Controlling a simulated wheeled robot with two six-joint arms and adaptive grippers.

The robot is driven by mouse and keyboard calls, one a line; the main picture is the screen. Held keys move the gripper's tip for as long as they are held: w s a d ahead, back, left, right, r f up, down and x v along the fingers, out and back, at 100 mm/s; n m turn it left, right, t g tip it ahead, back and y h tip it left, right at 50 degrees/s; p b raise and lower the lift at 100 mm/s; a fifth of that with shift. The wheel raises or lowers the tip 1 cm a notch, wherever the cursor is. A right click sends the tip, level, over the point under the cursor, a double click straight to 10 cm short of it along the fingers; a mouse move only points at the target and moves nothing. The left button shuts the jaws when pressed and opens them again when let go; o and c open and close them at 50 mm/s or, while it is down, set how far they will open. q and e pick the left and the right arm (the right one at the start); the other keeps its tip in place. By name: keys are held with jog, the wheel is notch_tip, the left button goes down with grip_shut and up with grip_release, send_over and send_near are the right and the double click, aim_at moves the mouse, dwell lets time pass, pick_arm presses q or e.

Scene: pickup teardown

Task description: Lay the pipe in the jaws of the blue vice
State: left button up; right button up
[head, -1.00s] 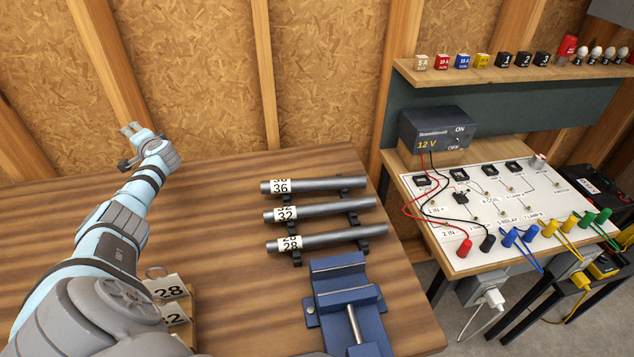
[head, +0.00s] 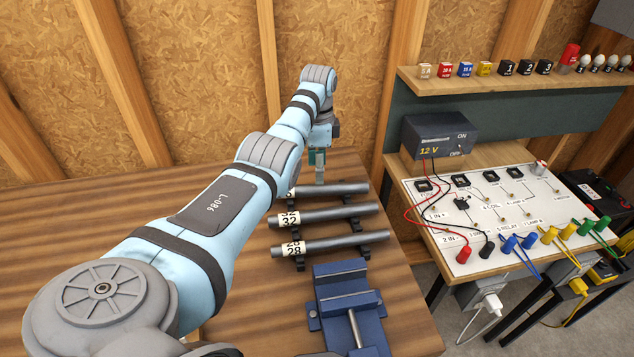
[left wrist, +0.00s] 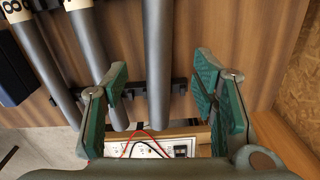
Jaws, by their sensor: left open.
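Three grey pipes lie side by side on a dark rack: the far pipe (head: 347,188), its label mostly hidden by my arm, the middle pipe (head: 345,213) labelled 32, and the near pipe (head: 345,241) labelled 28. My left gripper (head: 318,176) is open above the far pipe. In the left wrist view that pipe (left wrist: 158,60) runs between the spread green fingers (left wrist: 162,82), apart from both. The blue vice (head: 345,290) stands in front of the rack, with no pipe in its jaws; its edge shows in the left wrist view (left wrist: 12,82). My right gripper is not in view.
The dark rack (head: 355,223) holds the pipes close together. Right of the wooden bench (head: 400,290) stand a white circuit board (head: 480,235) with cables and a 12 V supply (head: 437,135). The stud wall is close behind the rack.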

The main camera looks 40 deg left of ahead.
aim_at(317, 190)
pick_arm(q)
jog(key=f, duration=0.6)
jog(key=shift+s+d+b, duration=0.1)
jog(key=shift+s+b, duration=0.1)
jog(key=shift+b, duration=0.1)
jog(key=shift+c, duration=0.4)
jog(key=shift+r, duration=0.1)
grip_shut()
